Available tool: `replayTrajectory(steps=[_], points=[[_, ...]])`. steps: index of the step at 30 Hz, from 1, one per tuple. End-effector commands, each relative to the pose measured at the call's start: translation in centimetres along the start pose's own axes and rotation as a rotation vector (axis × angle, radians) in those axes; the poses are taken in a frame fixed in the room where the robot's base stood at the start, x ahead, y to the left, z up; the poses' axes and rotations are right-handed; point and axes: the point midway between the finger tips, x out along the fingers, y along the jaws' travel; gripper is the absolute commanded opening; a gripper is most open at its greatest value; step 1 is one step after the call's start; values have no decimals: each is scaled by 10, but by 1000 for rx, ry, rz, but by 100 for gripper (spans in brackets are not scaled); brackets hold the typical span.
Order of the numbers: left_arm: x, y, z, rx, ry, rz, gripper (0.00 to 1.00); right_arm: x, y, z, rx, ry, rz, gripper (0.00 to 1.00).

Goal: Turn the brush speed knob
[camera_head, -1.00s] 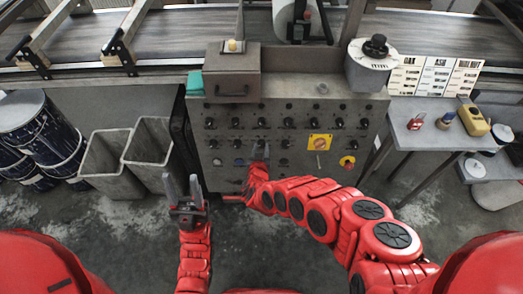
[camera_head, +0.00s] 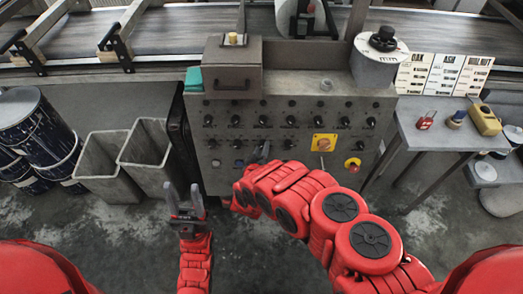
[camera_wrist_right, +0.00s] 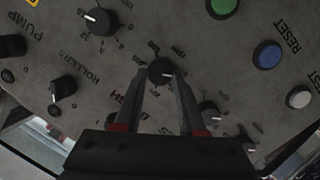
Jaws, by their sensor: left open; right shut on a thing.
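The grey control panel (camera_head: 212,166) carries several rows of black knobs. In the right wrist view a black knob (camera_wrist_right: 160,68) with a dial scale sits between the fingertips of my right gripper (camera_wrist_right: 165,78), which is shut on it. The lettering beside it is partly covered by a finger; the letters that show fit "BRUSH". In the head view the right gripper (camera_head: 261,153) is at the lower rows of the panel, and my arm hides part of that area. My left gripper (camera_head: 184,194) is open and empty, low in front of the panel's left side.
In the right wrist view a ROLLERS knob (camera_wrist_right: 63,88), a PUMP knob (camera_wrist_right: 12,45), a green button (camera_wrist_right: 223,5) and a blue button (camera_wrist_right: 267,54) are close by. In the head view a red emergency button (camera_head: 352,164) is at right. Grey bins (camera_head: 106,165) stand left.

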Motion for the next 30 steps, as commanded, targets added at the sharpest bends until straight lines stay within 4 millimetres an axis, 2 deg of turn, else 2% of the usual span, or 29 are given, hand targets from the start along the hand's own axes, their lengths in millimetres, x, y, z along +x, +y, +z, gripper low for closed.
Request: replayTrajectory(steps=[11, 12, 17, 26, 30], points=[[-1, 0, 0, 0, 0, 0, 50, 0, 1, 0, -3, -1, 3, 0], [0, 0, 0, 0, 0, 0, 50, 0, 1, 1, -3, -1, 3, 41], [0, 0, 0, 0, 0, 0, 50, 0, 1, 0, -3, -1, 2, 70], [1, 0, 0, 0, 0, 0, 50, -1, 0, 0, -3, 0, 1, 70], [13, -1, -2, 0, 0, 0, 50, -14, 3, -3, -2, -2, 1, 70]])
